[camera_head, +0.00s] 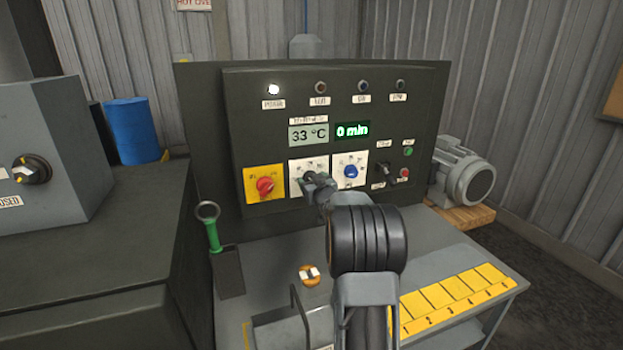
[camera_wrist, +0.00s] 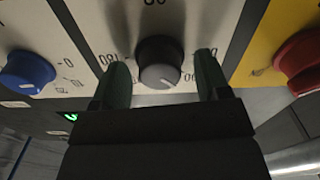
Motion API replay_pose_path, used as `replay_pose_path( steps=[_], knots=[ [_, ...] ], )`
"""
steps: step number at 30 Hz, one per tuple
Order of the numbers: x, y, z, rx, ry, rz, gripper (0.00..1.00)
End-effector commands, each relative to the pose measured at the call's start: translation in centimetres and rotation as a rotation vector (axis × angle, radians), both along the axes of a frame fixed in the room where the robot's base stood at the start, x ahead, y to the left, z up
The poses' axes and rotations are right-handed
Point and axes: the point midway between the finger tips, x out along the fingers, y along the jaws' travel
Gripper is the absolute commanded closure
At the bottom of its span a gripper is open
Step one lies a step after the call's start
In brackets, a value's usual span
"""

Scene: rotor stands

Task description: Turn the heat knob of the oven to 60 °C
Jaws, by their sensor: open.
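The heat knob (camera_wrist: 159,62) is dark grey and round on a white dial plate (camera_head: 297,166) in the middle of the oven panel. My gripper (camera_head: 312,182) is at this plate and mostly hides the knob in the head view. In the wrist view my open gripper (camera_wrist: 162,80) has one green fingertip on each side of the knob, with a visible gap on both sides. The knob's light pointer mark faces the lower side, slightly right, in that view. Some scale numbers are hidden or unclear. The temperature display (camera_head: 308,134) reads 33 °C.
A red knob (camera_head: 265,186) on a yellow plate and a blue knob (camera_head: 351,171) flank the heat knob. The timer (camera_head: 352,130) reads 0 min. A white lamp (camera_head: 273,90) is lit. A green-handled tool (camera_head: 212,230) stands left; a motor (camera_head: 464,173) sits right.

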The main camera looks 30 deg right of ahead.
Motion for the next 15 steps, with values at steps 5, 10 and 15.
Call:
replay_pose_path(
  steps=[5, 10, 15],
  knots=[
    [0.60, -0.15, -0.01, 0.000, 0.000, 0.000, 0.31],
    [0.64, -0.15, -0.04, 0.000, 0.000, 0.000, 0.31],
    [0.64, -0.13, -0.03, 0.000, 0.000, 0.000, 0.39]
  ],
)
